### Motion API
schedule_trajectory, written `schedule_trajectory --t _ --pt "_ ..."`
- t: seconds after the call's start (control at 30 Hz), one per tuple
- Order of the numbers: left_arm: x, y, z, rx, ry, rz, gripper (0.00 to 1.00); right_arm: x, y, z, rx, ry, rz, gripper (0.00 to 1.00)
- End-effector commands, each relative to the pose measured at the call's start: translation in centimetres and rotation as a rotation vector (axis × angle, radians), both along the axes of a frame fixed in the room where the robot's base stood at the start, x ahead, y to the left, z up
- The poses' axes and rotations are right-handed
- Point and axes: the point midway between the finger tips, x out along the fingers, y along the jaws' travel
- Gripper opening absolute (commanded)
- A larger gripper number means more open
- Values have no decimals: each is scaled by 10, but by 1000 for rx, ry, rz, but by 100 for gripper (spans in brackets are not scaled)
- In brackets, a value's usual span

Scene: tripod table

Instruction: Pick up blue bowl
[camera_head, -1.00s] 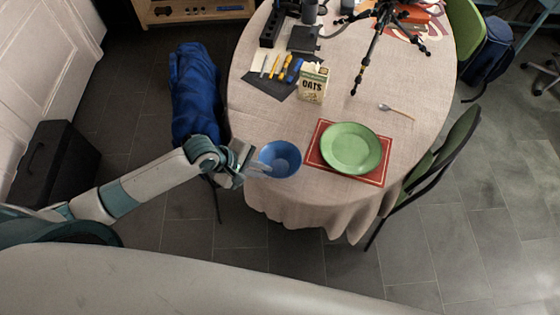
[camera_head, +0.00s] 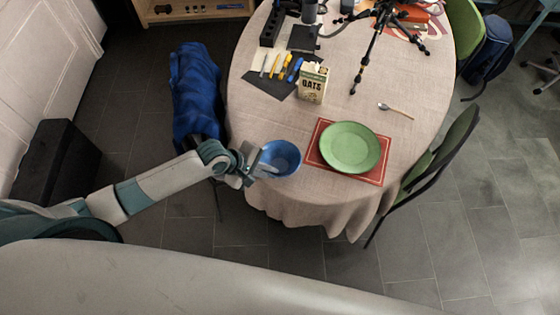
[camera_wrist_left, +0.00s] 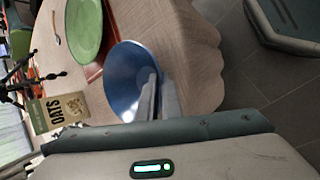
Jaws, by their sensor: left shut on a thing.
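The blue bowl (camera_head: 284,158) is at the near left edge of the round table, left of the red placemat. My left gripper (camera_head: 266,168) is at the bowl's left side, shut on its rim. In the left wrist view the fingers (camera_wrist_left: 158,95) reach over the near side of the blue bowl (camera_wrist_left: 122,76), close together at its wall. I cannot tell whether the bowl is clear of the cloth. My right gripper is in neither view.
A green plate (camera_head: 350,147) lies on the red placemat (camera_head: 366,178) right of the bowl. An oats box (camera_head: 313,84), a spoon (camera_head: 397,111), a dark mat with tools (camera_head: 272,82) and a black tripod (camera_head: 366,62) stand farther back. A blue-draped chair (camera_head: 194,95) is left of the table (camera_head: 250,115).

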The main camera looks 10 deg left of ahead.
Motion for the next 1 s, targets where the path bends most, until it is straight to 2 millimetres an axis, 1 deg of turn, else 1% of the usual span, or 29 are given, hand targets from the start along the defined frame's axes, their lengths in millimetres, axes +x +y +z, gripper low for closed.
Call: schedule_trajectory --t 0.3,0.43,0.57,0.73,0.8,1.0 --pt "-1 0 0 0 1 0 0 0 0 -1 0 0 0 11" --pt "0 0 5 -1 -1 0 0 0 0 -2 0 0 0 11" --pt "0 0 16 -1 -2 -1 0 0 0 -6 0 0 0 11" --pt "0 0 41 -2 -3 -1 0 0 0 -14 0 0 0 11" --pt "-9 -15 48 -7 0 -4 0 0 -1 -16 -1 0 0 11" --pt "-30 -48 72 -8 -2 -4 0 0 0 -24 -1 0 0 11"
